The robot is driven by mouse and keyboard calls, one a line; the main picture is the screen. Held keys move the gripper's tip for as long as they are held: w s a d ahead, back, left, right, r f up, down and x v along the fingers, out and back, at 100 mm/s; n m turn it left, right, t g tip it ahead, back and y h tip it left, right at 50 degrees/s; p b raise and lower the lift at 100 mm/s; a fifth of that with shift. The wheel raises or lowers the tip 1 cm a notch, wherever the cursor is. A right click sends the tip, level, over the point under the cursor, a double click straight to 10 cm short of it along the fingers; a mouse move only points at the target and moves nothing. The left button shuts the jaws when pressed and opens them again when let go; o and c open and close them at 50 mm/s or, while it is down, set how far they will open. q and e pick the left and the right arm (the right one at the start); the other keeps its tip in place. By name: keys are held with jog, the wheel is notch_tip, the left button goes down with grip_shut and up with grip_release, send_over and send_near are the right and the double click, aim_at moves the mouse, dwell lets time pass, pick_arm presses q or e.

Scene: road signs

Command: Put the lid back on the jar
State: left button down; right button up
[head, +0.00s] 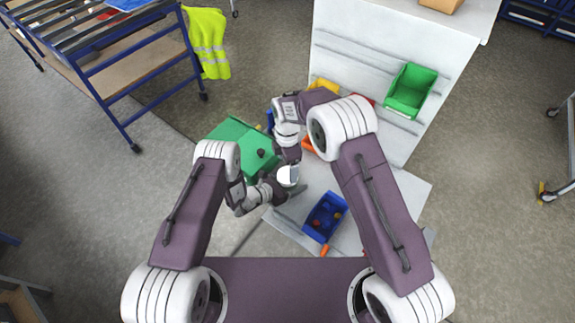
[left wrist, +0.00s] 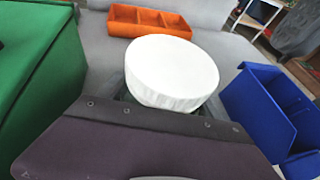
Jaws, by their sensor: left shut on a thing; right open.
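A white round lid (left wrist: 172,68) with a ribbed rim fills the middle of the left wrist view. It also shows in the head view as a small white disc (head: 288,176). My left gripper (head: 287,191) is shut beneath the lid, around what appears to be the jar. The jar is almost wholly hidden by the lid and my gripper, so I cannot tell how the lid sits on it. My right gripper (head: 289,157) is open and points down just behind the white disc in the head view. Its fingertips are hard to make out, and it does not show in the left wrist view.
A green box (head: 228,133) stands left of the grippers. A blue bin (head: 314,222) with small things inside is on the grey worktop (head: 412,190) at the right. An orange divided tray (left wrist: 150,23) lies behind the lid. A green bin (head: 409,88) hangs on the white back panel (head: 350,58).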

aim_at(287, 175)
notch_tip(287, 175, up, 3)
jog(key=shift+r+n, duration=0.15)
jog(key=shift+n, duration=0.95)
jog(key=shift+f, duration=4.05)
jog(key=shift+c, duration=0.3)
jog(key=c, duration=1.4)
jog(key=m, duration=0.3)
jog(key=shift+m, duration=0.3)
jog(key=o, duration=1.5)
jog(key=shift+o, duration=0.2)
